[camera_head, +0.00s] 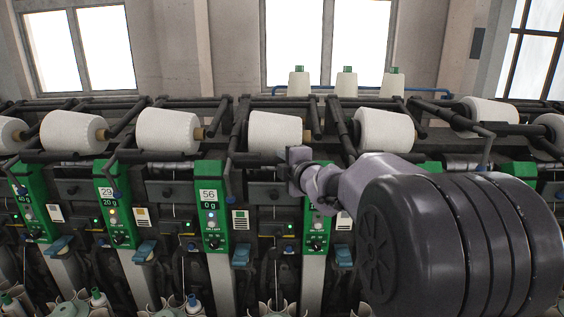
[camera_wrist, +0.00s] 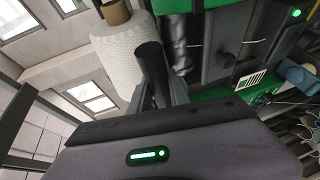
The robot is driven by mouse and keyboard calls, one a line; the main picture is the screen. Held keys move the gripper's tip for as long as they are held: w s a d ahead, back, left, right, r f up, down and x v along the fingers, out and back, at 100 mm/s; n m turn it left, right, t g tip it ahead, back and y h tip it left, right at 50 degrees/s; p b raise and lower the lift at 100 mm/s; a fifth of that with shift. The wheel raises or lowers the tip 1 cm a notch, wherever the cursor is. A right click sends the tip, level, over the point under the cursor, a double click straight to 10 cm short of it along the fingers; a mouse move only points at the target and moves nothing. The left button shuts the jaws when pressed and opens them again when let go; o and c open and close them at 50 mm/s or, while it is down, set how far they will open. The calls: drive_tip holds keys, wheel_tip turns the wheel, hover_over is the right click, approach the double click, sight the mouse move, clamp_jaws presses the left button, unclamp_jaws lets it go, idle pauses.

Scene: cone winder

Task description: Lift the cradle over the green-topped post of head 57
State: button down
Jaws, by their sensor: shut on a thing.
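My gripper (camera_head: 292,168) is at the front of the machine, just below a white cone (camera_head: 275,132). In the wrist view, my gripper (camera_wrist: 158,97) is shut on the dark round bar of the cradle (camera_wrist: 149,62). The white cone (camera_wrist: 120,48) with its brown tube end (camera_wrist: 116,13) is close beside that bar. A green panel (camera_head: 317,229) stands behind my gripper in the head view. Its upper part and any number are hidden by my arm. The green panel to its left (camera_head: 210,222) reads 56.
More cones in dark cradles line the row, including one at left (camera_head: 168,131) and one at right (camera_head: 385,130). Dark bars stick out between them. Three upright cones with green tops, one at the middle (camera_head: 346,84), stand at the back. Blue levers (camera_head: 243,256) stick out below.

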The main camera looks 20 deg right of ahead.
idle(0.8)
wheel_tip(320, 180, up, 10)
drive_tip(key=s+g+p, duration=0.1)
drive_tip(key=g+p, duration=0.1)
drive_tip(key=p, duration=1.8)
drive_tip(key=shift+s+a+f+m+g, duration=0.15)
drive_tip(key=shift+a+m+g, duration=0.15)
drive_tip(key=shift+m, duration=0.1)
drive_tip(key=shift+f, duration=0.25)
drive_tip(key=c, duration=1.2)
unclamp_jaws()
drive_tip(key=shift+c, duration=0.2)
